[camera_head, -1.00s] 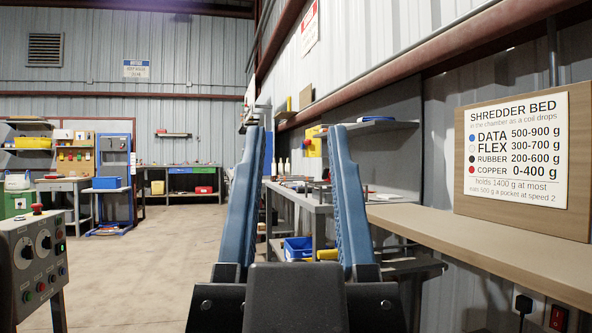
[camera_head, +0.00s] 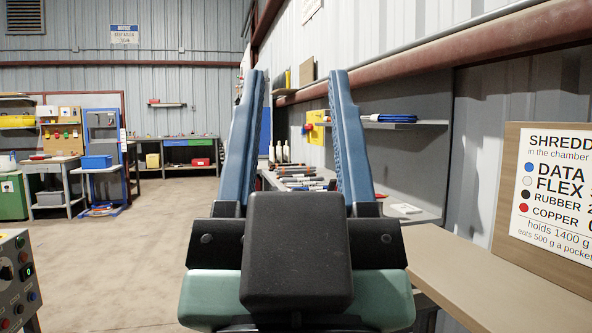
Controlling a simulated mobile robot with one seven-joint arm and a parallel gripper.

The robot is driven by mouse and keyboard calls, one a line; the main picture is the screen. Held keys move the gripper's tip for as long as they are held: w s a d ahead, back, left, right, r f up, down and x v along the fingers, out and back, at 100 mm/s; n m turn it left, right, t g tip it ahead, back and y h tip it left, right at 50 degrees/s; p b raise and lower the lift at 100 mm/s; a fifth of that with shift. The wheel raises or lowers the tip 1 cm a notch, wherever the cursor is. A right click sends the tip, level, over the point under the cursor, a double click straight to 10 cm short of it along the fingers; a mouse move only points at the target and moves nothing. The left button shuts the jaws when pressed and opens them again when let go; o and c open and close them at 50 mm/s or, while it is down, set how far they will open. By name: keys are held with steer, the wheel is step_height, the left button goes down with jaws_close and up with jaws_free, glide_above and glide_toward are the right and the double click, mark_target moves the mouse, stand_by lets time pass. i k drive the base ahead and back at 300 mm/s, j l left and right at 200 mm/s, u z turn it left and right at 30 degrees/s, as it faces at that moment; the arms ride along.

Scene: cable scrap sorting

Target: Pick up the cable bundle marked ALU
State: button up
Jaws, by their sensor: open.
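My gripper (camera_head: 297,76) is in the middle of the view, its two blue fingers pointing up and forward. The fingers are wide apart with nothing between them. I cannot make out a cable bundle marked ALU. Several dark, white and red-tipped long pieces (camera_head: 302,180) lie on the workbench beyond the gripper, seen between the fingers; they are too small to identify. The right finger hides part of the bench.
A bare ledge (camera_head: 490,282) with a shredder sign (camera_head: 557,196) runs along the right. A control console (camera_head: 15,280) stands at the lower left. Pale bottles (camera_head: 279,152) stand on the far bench. The floor (camera_head: 120,255) on the left is open.

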mark_target(298, 169)
steer(key=i, duration=2.55)
